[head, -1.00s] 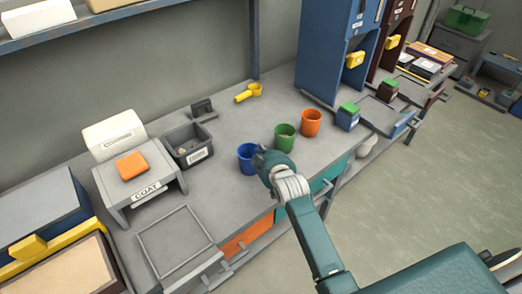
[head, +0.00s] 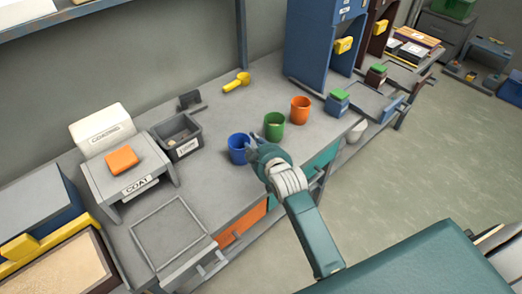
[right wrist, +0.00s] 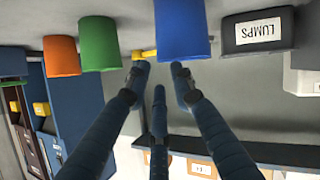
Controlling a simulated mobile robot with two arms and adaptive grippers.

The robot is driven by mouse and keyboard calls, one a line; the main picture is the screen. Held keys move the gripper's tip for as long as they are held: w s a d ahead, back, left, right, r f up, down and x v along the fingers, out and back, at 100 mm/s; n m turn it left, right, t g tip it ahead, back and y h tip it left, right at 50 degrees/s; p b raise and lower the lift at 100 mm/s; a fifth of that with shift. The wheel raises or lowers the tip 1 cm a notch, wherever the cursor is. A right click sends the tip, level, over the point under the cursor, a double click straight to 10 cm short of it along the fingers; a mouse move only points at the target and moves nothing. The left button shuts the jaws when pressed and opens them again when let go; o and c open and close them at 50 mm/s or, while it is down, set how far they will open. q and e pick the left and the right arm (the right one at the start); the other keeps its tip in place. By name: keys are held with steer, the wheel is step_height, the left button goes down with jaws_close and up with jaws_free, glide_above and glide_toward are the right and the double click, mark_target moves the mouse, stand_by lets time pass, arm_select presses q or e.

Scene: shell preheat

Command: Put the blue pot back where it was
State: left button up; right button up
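The blue pot (head: 238,148) stands upright on the grey bench, at the left end of a row with the green pot (head: 274,125) and the orange pot (head: 300,109). My right gripper (head: 254,147) is at its right side, near the rim. In the right wrist view, which is upside down, the blue pot (right wrist: 183,30) is just beyond the spread fingertips of the right gripper (right wrist: 160,72). The fingers are open with nothing between them; whether one touches the pot I cannot tell. My left gripper is out of view.
The LUMPS bin (right wrist: 258,30) stands left of the blue pot on the bench; it shows in the head view too (head: 178,137). The COAT stand (head: 128,172) and an empty square tray (head: 172,232) are at left.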

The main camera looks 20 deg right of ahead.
steer(key=v, duration=0.8)
steer(key=shift+s, duration=0.3)
steer(key=shift+r, duration=0.1)
steer(key=s+f+m+g, duration=0.1)
steer(key=s+f+g, duration=0.2)
steer(key=s, duration=0.6)
steer(key=s+f+m+g, duration=0.1)
steer(key=s+f+g, duration=0.25)
steer(key=s, duration=0.65)
steer(key=s+f+g, duration=0.3)
steer(key=s, duration=0.6)
step_height(320, 180, down, 25)
steer(key=s+g, duration=0.2)
steer(key=s+d+f, duration=0.2)
steer(key=s+f, duration=1.5)
steer(key=f, duration=0.1)
steer(key=shift+s+d+g, duration=0.2)
steer(key=shift+s+g, duration=0.1)
steer(key=shift+g, duration=0.05)
